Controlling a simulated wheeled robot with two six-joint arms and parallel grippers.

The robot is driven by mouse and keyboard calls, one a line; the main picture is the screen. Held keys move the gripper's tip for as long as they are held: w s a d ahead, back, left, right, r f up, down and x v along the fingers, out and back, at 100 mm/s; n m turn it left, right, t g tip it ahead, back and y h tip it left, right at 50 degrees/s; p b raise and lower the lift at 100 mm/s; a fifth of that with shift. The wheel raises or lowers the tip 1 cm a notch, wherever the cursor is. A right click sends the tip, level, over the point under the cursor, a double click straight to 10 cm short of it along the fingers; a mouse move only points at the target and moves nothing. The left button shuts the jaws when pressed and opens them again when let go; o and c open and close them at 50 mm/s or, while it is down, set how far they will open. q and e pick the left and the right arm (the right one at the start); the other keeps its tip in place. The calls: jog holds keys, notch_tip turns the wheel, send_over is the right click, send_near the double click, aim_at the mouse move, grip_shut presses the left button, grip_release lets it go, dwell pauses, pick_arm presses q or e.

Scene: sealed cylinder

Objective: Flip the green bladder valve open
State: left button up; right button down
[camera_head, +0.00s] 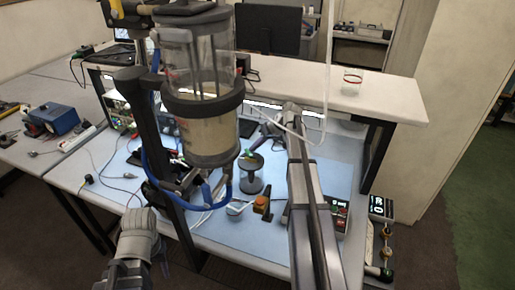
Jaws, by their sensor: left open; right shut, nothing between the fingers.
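A clear sealed cylinder (205,120) with dark bands and beige contents stands upright in the foreground, held on a black post. Blue tubing (152,190) loops around its lower part. Another small green spot (247,153) shows right of the base, close to my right gripper. My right gripper (256,142) is shut and empty, beyond the cylinder on its right. My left gripper (163,252) is open at the lower left, apart from the cylinder; its fingertips are unclear.
The blue-topped workbench (330,180) holds a dark spool (251,172), an orange block (261,204) and a meter with a red display (340,215). A raised white shelf (390,95) carries a glass jar (352,82). A blue box (55,117) sits on the left table.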

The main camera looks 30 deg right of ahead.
jog(key=shift+w+a, duration=0.65)
jog(key=shift+a, duration=0.3)
jog(key=shift+s, duration=0.1)
jog(key=shift+s+a, duration=0.25)
jog(key=shift+s, duration=0.35)
jog(key=shift+s, duration=0.1)
jog(key=p+v, duration=0.5)
jog(key=v, duration=0.1)
jog(key=shift+r, duration=0.35)
jog(key=shift+s+d+r+p, duration=0.25)
jog(key=shift+d+r+p, duration=0.1)
jog(key=shift+d+p, duration=0.15)
